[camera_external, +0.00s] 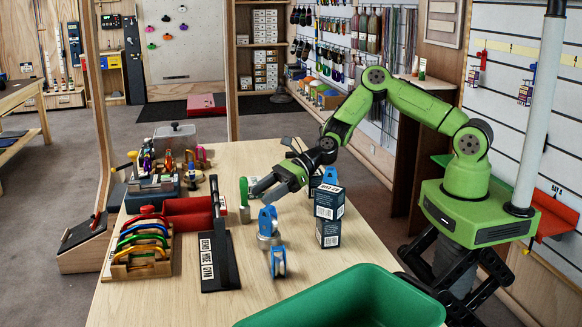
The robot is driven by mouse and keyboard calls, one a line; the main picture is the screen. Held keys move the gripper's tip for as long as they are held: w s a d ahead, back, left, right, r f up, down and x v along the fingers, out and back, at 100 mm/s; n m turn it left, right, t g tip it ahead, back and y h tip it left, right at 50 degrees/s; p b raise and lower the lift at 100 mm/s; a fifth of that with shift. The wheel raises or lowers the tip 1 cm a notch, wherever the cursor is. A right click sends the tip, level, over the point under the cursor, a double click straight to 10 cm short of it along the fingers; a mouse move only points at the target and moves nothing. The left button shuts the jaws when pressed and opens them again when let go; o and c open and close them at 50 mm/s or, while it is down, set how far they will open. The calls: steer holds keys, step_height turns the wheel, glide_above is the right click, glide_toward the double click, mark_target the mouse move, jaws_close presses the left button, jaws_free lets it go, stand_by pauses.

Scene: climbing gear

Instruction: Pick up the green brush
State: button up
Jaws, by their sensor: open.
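A slim green upright item (244,190), which looks like the green brush, stands on the wooden table (205,300) with a paler lower part. It is small, so I cannot make out bristles. My gripper (261,190) comes in from the right, angled down, and is just right of the green item. Its jaws are open, and I see nothing held between them. I cannot tell from this one view how far apart in depth the gripper and the green item are.
Blue-topped items (268,220) stand just in front of my gripper. A dark labelled box (328,218) is to their right. A green bin (345,305) is at the front. A black sign (219,262) and a rack of coloured carabiners (140,250) are left.

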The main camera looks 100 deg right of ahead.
mark_target(245, 205)
steer(key=x, duration=0.7)
steer(key=shift+f, duration=0.15)
steer(key=shift+c, duration=1)
steer(key=c, duration=0.9)
